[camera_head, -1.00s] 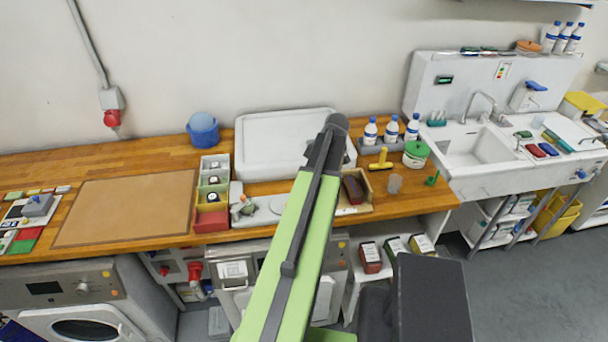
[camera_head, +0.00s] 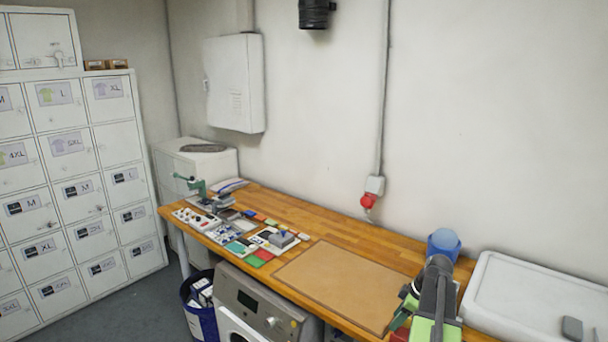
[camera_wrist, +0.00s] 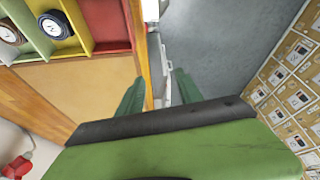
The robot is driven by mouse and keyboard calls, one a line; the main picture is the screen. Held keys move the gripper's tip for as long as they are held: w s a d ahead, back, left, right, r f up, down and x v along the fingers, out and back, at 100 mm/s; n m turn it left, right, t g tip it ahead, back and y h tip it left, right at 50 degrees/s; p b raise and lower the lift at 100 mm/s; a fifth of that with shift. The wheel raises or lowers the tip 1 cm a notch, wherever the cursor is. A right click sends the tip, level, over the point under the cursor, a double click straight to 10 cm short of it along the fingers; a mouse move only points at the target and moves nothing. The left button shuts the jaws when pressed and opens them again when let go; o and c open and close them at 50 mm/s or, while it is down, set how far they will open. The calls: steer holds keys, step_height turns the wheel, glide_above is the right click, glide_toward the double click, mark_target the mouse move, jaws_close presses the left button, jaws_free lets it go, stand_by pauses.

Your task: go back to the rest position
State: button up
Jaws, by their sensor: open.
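My gripper (camera_wrist: 158,92) shows in the wrist view with its two green fingers apart and nothing between them. It hangs near the front edge of the wooden worktop (camera_wrist: 40,103), with grey floor (camera_wrist: 225,40) beyond the fingers. In the head view my arm stands at the lower right, in front of the worktop (camera_head: 345,230). The fingertips are hard to make out there. The brown mat (camera_head: 340,283) lies on the worktop to the left of my arm.
A divided box (camera_wrist: 105,22) with green, yellow and red compartments is close by in the wrist view. A blue tub (camera_head: 443,244) and a white tray (camera_head: 535,290) stand behind and right of my arm. Lockers (camera_head: 75,190) stand far left. The mat is bare.

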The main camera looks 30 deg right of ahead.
steer(key=w+a+f+n+g+b, duration=0.1)
steer(key=w+a+f+b, duration=0.3)
steer(key=a, duration=0.7)
steer(key=w+a+f+n+g, duration=0.1)
steer(key=w+a, duration=0.4)
steer(key=a, duration=0.6)
steer(key=w+a+f+n+g+b, duration=0.1)
steer(key=w+a+f+b, duration=0.3)
steer(key=a, duration=0.7)
steer(key=s+a+f+m+h, duration=0.1)
steer(key=s+a+m, duration=0.1)
steer(key=a+m, duration=0.2)
steer(key=s+a+f+m+h, duration=0.1)
steer(key=a+m, duration=0.4)
steer(key=a, duration=0.5)
steer(key=shift+s+g, duration=0.3)
steer(key=shift+s, duration=0.35)
